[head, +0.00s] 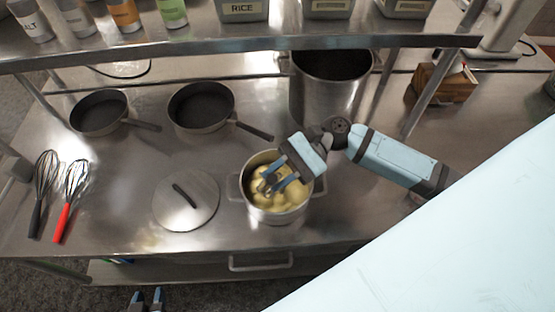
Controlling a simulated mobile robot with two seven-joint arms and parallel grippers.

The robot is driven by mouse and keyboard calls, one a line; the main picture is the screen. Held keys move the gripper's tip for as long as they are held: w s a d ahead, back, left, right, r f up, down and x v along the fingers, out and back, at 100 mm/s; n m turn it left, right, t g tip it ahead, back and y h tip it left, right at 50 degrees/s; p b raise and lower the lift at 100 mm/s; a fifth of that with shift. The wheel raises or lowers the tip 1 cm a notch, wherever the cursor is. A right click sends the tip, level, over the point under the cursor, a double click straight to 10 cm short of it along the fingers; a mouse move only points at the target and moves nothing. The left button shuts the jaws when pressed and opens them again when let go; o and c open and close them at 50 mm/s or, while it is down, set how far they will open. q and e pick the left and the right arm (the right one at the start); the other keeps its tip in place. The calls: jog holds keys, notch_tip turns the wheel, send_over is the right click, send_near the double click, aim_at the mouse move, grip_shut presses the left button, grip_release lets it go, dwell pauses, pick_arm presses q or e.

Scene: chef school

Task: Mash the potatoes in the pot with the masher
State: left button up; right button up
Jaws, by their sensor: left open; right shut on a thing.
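The pot (278,217) stands on the steel counter, right of the lid, with yellow potatoes (292,196) inside. My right gripper (272,184) reaches in from the right, over the pot, fingers pointing down and left into its opening. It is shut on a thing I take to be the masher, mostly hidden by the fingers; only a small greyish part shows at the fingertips. I cannot tell whether the masher's head touches the potatoes. My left gripper (147,298) is open and empty at the bottom edge, in front of the counter.
A lid (172,215) lies left of the pot. Two frying pans (98,112) (202,108) and a tall stockpot (318,98) stand behind. Two whisks (42,190) (70,200) lie far left. A shelf (230,47) with jars and tins crosses above. A wooden block (440,85) is back right.

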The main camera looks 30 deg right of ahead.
notch_tip(320, 180, down, 4)
jog(key=shift+f+b, duration=0.15)
jog(key=shift+b, duration=0.7)
jog(key=r, duration=0.1)
jog(key=s+d+r+p, duration=0.1)
jog(key=r, duration=0.1)
jog(key=s+d+r, duration=0.1)
jog(key=shift+d+r+p, duration=0.1)
jog(key=shift+r+p, duration=0.1)
jog(key=shift+p, duration=0.15)
